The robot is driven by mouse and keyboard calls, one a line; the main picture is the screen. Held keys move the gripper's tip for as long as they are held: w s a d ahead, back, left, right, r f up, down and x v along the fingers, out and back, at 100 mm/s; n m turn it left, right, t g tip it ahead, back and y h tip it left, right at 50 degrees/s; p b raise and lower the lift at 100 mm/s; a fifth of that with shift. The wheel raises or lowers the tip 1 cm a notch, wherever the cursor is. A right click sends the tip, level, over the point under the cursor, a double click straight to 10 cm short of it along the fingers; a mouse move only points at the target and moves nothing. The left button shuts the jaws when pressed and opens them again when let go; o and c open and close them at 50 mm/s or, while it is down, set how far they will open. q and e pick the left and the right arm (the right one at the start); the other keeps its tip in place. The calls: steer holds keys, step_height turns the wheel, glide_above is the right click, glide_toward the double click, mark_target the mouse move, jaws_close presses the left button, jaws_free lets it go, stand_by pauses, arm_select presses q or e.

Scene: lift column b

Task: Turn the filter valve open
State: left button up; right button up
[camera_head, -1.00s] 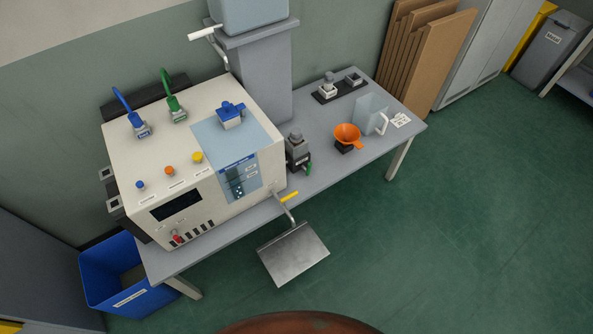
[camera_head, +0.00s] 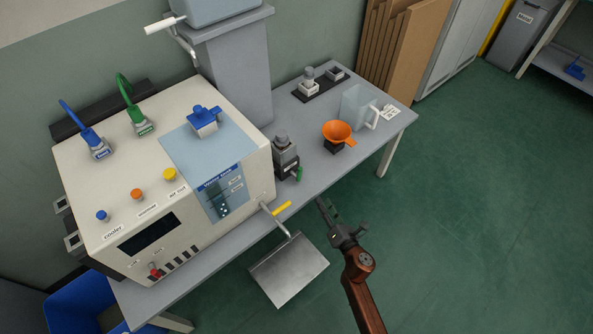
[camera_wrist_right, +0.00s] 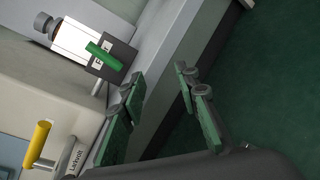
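A small filter-like unit (camera_head: 285,155) with a grey cap stands on the bench beside the cream machine, with a green handle (camera_head: 299,174) on its front side. The right wrist view shows this green handle (camera_wrist_right: 104,56) across a dark block with a partly readable white label. A yellow lever (camera_head: 282,208) sits on a pipe at the machine's front corner; it also shows in the wrist view (camera_wrist_right: 38,143). I cannot read which is named the filter valve. My right gripper (camera_head: 325,206) is open and empty, in front of the bench edge, apart from both handles. My left gripper is not in view.
The cream machine (camera_head: 120,195) fills the left of the bench. A metal tray (camera_head: 289,270) hangs below the yellow lever. An orange funnel (camera_head: 337,132) and a clear jug (camera_head: 355,105) stand farther right. The green floor right of the bench is clear.

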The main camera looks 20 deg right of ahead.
mark_target(300, 171)
steer(key=w+a+r+n, duration=0.1)
steer(key=r+n, duration=0.1)
steer(key=w+a+r+n+t+y+b, duration=0.1)
steer(key=w+r+n, duration=0.1)
steer(key=r+n, duration=0.1)
steer(key=w+a+r+n+y, duration=0.1)
steer(key=a+r+n, duration=0.1)
steer(key=r, duration=0.1)
steer(key=shift+w+a+n+t, duration=0.1)
steer(key=shift+w+n+t, duration=0.1)
steer(key=shift+n+t, duration=0.1)
steer(key=w, duration=0.2)
steer(key=w+b, duration=0.1)
steer(key=w, duration=0.1)
steer(key=w+a, duration=0.1)
steer(key=w, duration=0.1)
steer(key=shift+w+a+r, duration=0.1)
steer(key=shift+w, duration=0.2)
steer(key=shift+w+b, duration=0.3)
steer(key=shift+w, duration=0.2)
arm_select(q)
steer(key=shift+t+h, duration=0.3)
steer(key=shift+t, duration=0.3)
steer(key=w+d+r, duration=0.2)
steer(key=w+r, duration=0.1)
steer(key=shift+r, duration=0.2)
arm_select(e)
steer(key=shift+c, duration=0.6)
jaws_close()
